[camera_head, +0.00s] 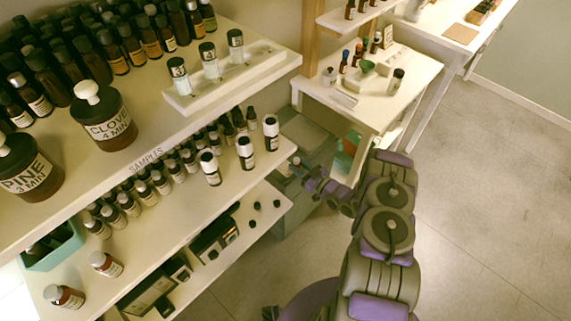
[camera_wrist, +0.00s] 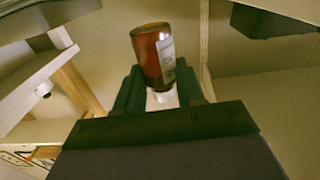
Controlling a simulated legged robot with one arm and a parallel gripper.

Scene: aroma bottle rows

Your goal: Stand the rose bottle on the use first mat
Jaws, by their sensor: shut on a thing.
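My gripper (camera_wrist: 158,92) is shut on a brown glass bottle (camera_wrist: 150,48) with a white label and a pale cap. In the wrist view the bottle's brown end points up and its cap points down between the dark fingers. The label is too small to read, so I cannot tell that it is the rose bottle. In the head view my gripper (camera_head: 300,169) is by the right ends of the left shelves, and the held bottle is hard to make out. I cannot pick out a use first mat by its writing; a plain tan mat (camera_head: 460,33) lies on the far table.
The left shelves hold dark bottle rows and large CLOVE (camera_head: 106,128) and PINE (camera_head: 28,180) bottles. Three white-capped bottles (camera_head: 245,153) stand along the middle shelf's right part. A white side table (camera_head: 405,68) bears small bottles and a green bowl. Open floor lies right.

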